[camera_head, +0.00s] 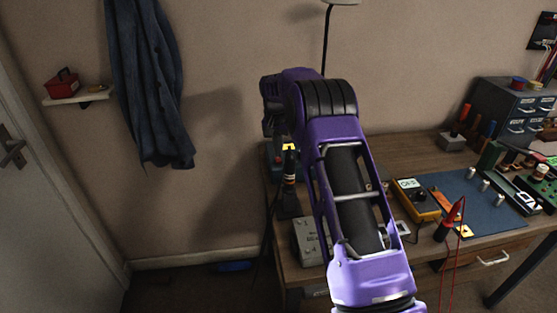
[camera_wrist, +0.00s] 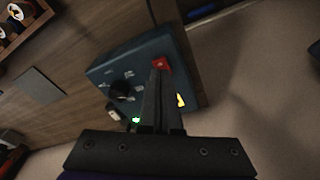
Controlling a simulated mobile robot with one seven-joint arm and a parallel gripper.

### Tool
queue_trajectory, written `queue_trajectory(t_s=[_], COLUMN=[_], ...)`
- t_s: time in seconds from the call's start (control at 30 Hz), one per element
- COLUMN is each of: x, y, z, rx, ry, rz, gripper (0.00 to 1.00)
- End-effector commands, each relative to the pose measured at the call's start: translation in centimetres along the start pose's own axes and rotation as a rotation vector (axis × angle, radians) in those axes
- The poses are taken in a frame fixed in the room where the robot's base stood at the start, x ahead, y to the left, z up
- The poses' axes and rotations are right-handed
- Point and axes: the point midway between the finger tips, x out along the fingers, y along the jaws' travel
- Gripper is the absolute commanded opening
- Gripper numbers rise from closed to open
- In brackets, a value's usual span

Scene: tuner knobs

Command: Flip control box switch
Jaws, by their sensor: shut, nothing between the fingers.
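The control box (camera_wrist: 112,72) is a blue-grey case in the wrist view, with a dark round knob (camera_wrist: 120,91), pale markings and a lit green lamp (camera_wrist: 136,120). A red part (camera_wrist: 161,62) shows on it right at my fingertips; I cannot tell whether it is the switch or whether I touch it. A small pale part (camera_wrist: 113,112) sits near the knob. A yellow patch (camera_wrist: 181,101) shows beside my fingers. My gripper (camera_wrist: 160,75) is shut and empty, over the box, hiding part of its face. In the head view my arm hides most of the box.
The wooden desk (camera_head: 400,153) holds a grey box (camera_head: 309,240), a yellow multimeter (camera_head: 416,200), a blue mat (camera_head: 480,205) and drawers (camera_head: 515,108). A jacket (camera_head: 148,85) hangs on the wall at left.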

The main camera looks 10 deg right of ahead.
Motion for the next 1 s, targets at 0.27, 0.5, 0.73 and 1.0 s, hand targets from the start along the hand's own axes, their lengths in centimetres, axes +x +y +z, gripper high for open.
queue_trajectory(t_s=[0.27, 0.5, 0.73, 1.0], x=[0.5, 0.8, 1.2, 1.6], y=[0.0, 0.0, 0.0, 0.0], z=[0.1, 0.1, 0.2, 0.3], rx=[0.0, 0.0, 0.0, 0.0], ry=[0.0, -0.001, -0.001, -0.001], rz=[0.0, 0.0, 0.0, 0.0], gripper=[0.0, 0.0, 0.0, 0.0])
